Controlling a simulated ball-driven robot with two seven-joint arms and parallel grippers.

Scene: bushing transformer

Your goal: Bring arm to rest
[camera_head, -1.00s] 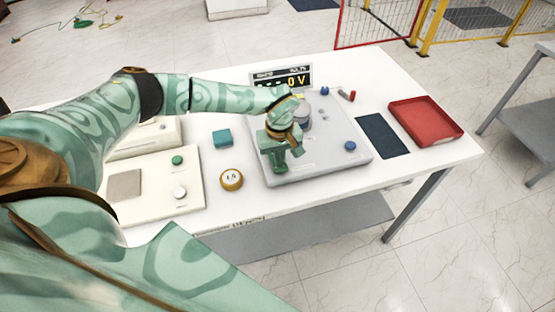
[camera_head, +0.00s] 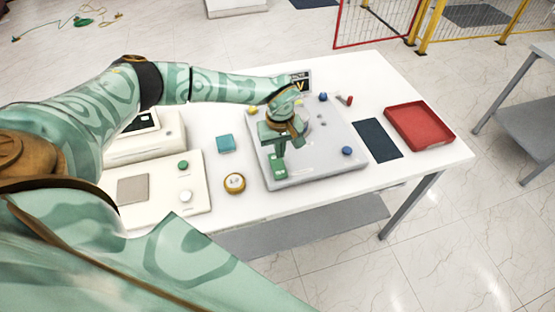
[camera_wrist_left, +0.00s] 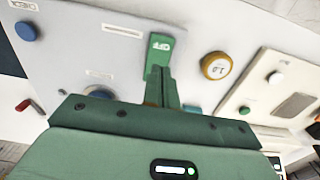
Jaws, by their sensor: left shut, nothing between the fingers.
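My left gripper (camera_head: 277,174) is over the front left part of the grey panel (camera_head: 335,172) on the white table. Its fingers are shut with nothing between them. In the left wrist view the shut fingers (camera_wrist_left: 166,88) point at a green piece marked OFF (camera_wrist_left: 159,52); I cannot tell whether they touch it. My left arm reaches across the table from the left and covers part of the display (camera_head: 301,80) behind the panel. My right gripper is not in view.
A round brass piece (camera_head: 234,183) and a teal block (camera_head: 225,144) lie left of the panel. A cream box with buttons (camera_head: 160,200) is further left. A dark mat (camera_head: 378,140) and a red tray (camera_head: 420,126) are on the right. Blue knobs (camera_head: 347,151) stand on the panel.

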